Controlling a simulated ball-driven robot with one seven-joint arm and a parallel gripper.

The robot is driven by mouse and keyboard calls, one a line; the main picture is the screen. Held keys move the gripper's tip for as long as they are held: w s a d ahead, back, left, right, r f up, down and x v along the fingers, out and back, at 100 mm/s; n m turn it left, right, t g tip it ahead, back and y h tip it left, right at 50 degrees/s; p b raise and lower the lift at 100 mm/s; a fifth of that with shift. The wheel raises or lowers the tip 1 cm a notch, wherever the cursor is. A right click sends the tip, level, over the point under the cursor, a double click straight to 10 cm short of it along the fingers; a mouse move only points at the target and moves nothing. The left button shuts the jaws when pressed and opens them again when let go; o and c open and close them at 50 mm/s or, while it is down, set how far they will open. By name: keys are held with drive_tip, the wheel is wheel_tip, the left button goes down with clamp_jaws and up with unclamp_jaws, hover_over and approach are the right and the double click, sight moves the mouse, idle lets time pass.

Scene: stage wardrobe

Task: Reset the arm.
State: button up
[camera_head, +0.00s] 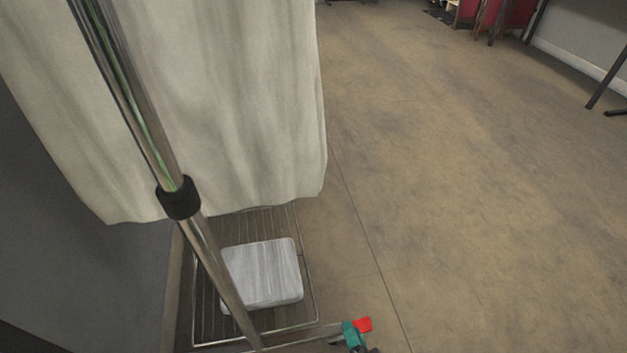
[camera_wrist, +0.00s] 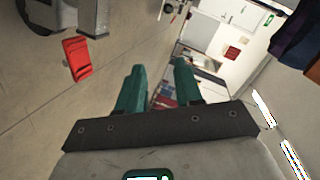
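My gripper (camera_wrist: 159,66) shows in the wrist view as two teal fingers on a dark mounting bar. The fingers stand apart with a clear gap, and nothing shows held between them. Through and beyond the gap I see floor and the far side of the room.
In the head view a cream curtain-like cloth (camera_head: 240,90) hangs behind a metal pole (camera_head: 215,262). A grey-white block (camera_head: 262,272) lies on a low wire rack (camera_head: 313,290). A red pedal-like piece (camera_wrist: 76,60) shows beside my gripper. Open floor (camera_head: 470,200) fills the right.

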drive_tip(key=s+d+r+n+g+h, duration=0.4)
drive_tip(key=s+d+r+n+g, duration=0.7)
drive_tip(key=s+d+r, duration=0.8)
wheel_tip(320, 180, up, 31)
drive_tip(key=s+a+m+g+p, duration=0.1)
drive_tip(key=g+p, duration=0.1)
drive_tip(key=p, duration=3.2)
drive_tip(key=shift+s+a+r+m, duration=0.15)
drive_tip(key=shift+s+a+m, duration=0.1)
drive_tip(key=shift+a+m, duration=0.15)
